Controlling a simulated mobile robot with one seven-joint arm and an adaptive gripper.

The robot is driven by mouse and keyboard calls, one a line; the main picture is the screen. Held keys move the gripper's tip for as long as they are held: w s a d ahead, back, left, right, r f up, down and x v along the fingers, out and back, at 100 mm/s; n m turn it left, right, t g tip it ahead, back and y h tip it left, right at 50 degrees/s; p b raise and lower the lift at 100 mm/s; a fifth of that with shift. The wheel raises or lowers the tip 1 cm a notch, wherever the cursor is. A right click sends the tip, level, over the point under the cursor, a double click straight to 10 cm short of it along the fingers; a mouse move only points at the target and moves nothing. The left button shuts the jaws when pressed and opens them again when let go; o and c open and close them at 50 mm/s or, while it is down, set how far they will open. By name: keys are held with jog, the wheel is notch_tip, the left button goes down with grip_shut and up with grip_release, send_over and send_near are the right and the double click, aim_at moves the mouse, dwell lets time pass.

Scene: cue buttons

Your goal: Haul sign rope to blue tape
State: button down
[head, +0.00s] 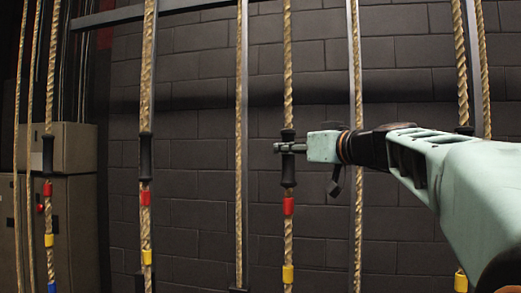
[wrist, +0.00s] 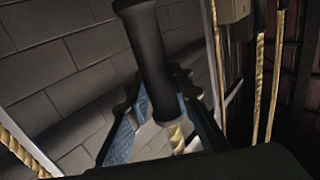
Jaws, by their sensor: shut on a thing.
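My gripper (head: 287,147) is shut on the black handle (head: 288,175) of a tan rope (head: 288,75) at the middle of the head view. The handle (wrist: 148,60) also shows in the wrist view, between the blue-grey fingers, with rope below it. Below the handle this rope bears red tape (head: 288,205), then yellow tape (head: 288,273). No blue tape shows on it within the frame. I cannot read any sign label on it. Blue tape (head: 52,287) shows low on a rope at the far left.
Other ropes hang on both sides, some with black handles, such as the left handle (head: 145,157). Grey vertical rails (head: 355,90) stand near the ropes. A dark block wall (head: 200,215) is behind. A grey cabinet (head: 75,220) stands at left.

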aim_at(292, 178)
jog(key=shift+f, duration=0.1)
notch_tip(292, 178, down, 17)
jog(key=b, duration=2.1)
jog(key=c, duration=1.7)
grip_release()
jog(key=shift+r, duration=0.2)
jog(key=shift+r, duration=4.95)
